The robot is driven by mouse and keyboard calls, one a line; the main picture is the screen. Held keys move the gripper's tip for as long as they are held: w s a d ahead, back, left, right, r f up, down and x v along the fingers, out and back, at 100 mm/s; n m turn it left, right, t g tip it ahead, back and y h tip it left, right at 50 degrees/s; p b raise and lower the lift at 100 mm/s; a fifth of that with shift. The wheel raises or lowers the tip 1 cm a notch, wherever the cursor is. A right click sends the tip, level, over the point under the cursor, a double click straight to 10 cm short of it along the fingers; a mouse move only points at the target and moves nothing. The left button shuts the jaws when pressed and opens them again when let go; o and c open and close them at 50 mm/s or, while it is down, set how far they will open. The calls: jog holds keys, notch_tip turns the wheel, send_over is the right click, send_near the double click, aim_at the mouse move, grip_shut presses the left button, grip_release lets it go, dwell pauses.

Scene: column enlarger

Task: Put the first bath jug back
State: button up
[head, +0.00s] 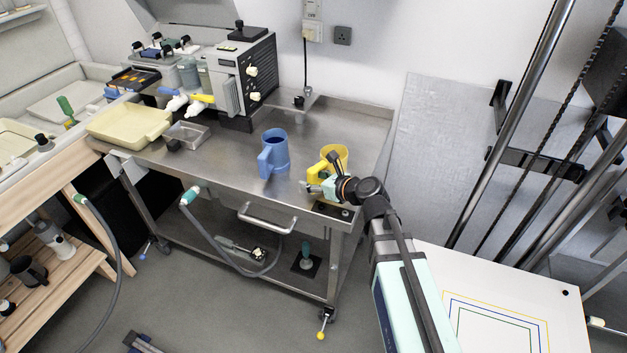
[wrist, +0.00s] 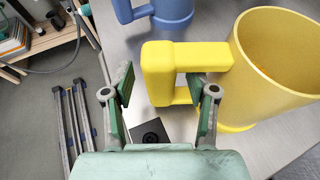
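A yellow jug (head: 338,153) and a blue jug (head: 273,153) stand upright on the steel trolley top (head: 225,178). I cannot tell which one is called the first bath jug. My gripper (head: 318,187) is at the yellow jug's handle side, near the trolley's front right. In the wrist view my gripper (wrist: 161,84) is open, with the handle's outer bar between its two fingers. The yellow jug (wrist: 270,75) fills the right side there, and I cannot tell whether a finger touches it. The blue jug (wrist: 172,12) is cut off at the top.
A black and grey machine (head: 240,75) stands at the back left of the trolley. A cream tray (head: 128,125) and a small metal tray (head: 187,135) lie left. A hose (head: 215,245) hangs in front. A white board (head: 500,305) lies at the right.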

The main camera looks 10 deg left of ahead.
dwell(0.5)
jog(key=p+v, duration=0.2)
jog(key=v, duration=0.6)
jog(key=shift+p, duration=0.35)
dwell(1.1)
dwell(0.4)
notch_tip(320, 180, up, 10)
dwell(0.6)
